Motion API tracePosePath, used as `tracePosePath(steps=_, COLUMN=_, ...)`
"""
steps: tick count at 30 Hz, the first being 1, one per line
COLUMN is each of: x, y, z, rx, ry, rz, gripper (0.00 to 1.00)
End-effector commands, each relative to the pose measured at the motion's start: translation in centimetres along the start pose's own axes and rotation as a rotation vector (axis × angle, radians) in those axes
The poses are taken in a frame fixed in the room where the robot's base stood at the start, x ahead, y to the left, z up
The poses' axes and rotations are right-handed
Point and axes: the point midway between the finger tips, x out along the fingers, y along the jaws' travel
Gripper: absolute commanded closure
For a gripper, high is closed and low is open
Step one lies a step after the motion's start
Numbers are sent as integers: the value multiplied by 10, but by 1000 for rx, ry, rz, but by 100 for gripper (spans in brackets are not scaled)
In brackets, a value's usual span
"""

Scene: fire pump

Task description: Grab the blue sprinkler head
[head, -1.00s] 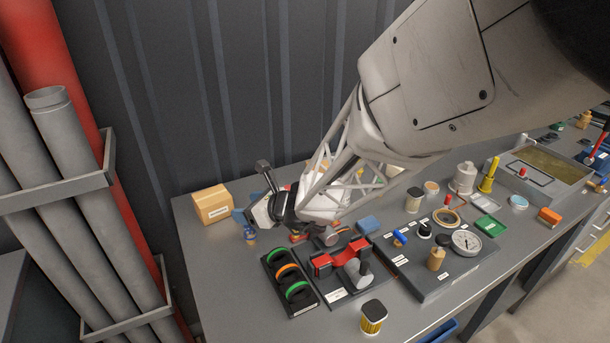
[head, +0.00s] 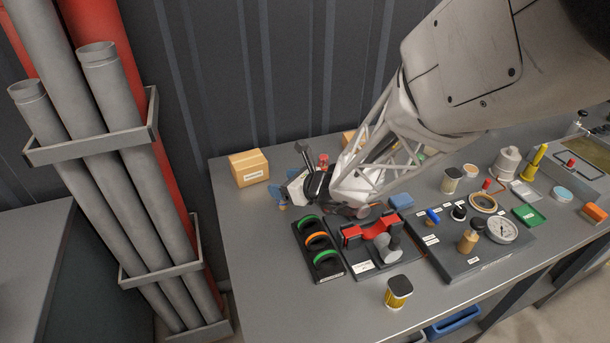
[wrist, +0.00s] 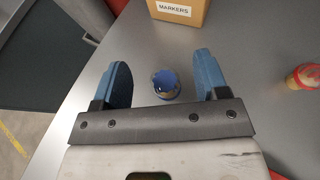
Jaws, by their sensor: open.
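The blue sprinkler head (wrist: 165,84) stands on the grey bench in the wrist view, with a blue top and a brassy rim below. My gripper (wrist: 163,76) is open, with one blue finger to the left of the sprinkler head and one to the right. Both fingers look apart from it, with bare bench between. How high the fingers are above the bench I cannot tell.
A cardboard box labelled MARKERS (wrist: 180,10) stands just beyond the sprinkler head; it also shows in the head view (head: 249,168). A black tray with green and orange rings (head: 319,247) lies in front of my gripper. The bench's front left is clear.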

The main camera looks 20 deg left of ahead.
Motion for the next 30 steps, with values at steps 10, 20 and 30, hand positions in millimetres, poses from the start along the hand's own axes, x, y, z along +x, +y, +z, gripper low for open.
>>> tracePosePath(steps=10, x=3, y=0, z=-8, rx=0, ry=1, rz=0, gripper=33)
tracePosePath(steps=20, x=25, y=0, z=-32, rx=-2, ry=0, rz=1, gripper=33)
tracePosePath(steps=30, x=43, y=0, z=-32, rx=-1, ry=0, rz=0, gripper=33)
